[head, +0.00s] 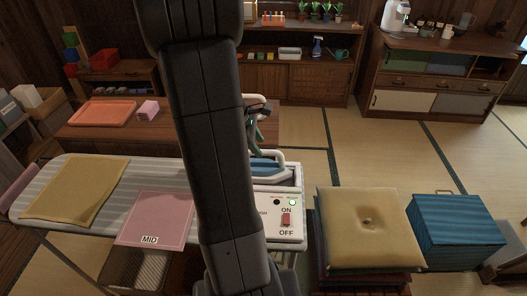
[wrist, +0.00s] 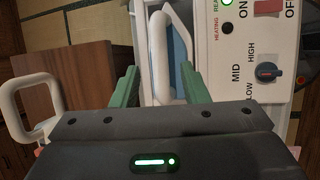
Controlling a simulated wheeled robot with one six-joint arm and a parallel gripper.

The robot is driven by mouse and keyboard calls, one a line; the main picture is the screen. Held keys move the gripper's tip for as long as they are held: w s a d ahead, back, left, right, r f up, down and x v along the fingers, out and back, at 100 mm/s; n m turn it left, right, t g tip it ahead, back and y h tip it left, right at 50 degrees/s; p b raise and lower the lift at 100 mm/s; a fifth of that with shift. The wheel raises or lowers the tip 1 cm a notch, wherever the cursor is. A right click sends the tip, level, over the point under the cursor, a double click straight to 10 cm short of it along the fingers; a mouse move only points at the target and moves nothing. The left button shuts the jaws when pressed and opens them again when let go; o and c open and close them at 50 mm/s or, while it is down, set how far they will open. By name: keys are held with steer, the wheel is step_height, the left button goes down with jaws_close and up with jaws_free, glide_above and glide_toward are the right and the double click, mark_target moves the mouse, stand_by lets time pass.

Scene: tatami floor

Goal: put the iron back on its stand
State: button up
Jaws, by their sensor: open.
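The iron (head: 262,166) has a blue body and a white handle; it is at the right end of the striped ironing board, beside the white control panel, partly behind my arm. In the wrist view the iron's white handle (wrist: 163,60) runs between my two green fingers. My gripper (wrist: 158,70) is open, with one finger on each side of the handle; I cannot tell whether they touch it. In the head view my gripper (head: 254,130) is mostly hidden by my arm. A pale tray-like stand (head: 292,178) seems to lie around the iron; whether it rests there is unclear.
The control panel (head: 279,222) has a red switch, a dial and a lit green light. A pink cloth marked MID (head: 155,217) and a yellow cloth (head: 75,190) lie on the board (head: 128,173). A cushion (head: 368,225) and blue box (head: 455,230) stand right. Tatami beyond is clear.

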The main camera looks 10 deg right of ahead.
mark_target(268, 164)
steer(key=v, duration=0.5)
steer(key=shift+a+r, duration=0.1)
steer(key=shift+r, duration=0.1)
steer(key=b+x, duration=0.1)
steer(key=x, duration=1.1)
steer(key=shift+f, duration=0.3)
steer(key=shift+r+p, duration=0.4)
steer(key=shift+r, duration=1.6)
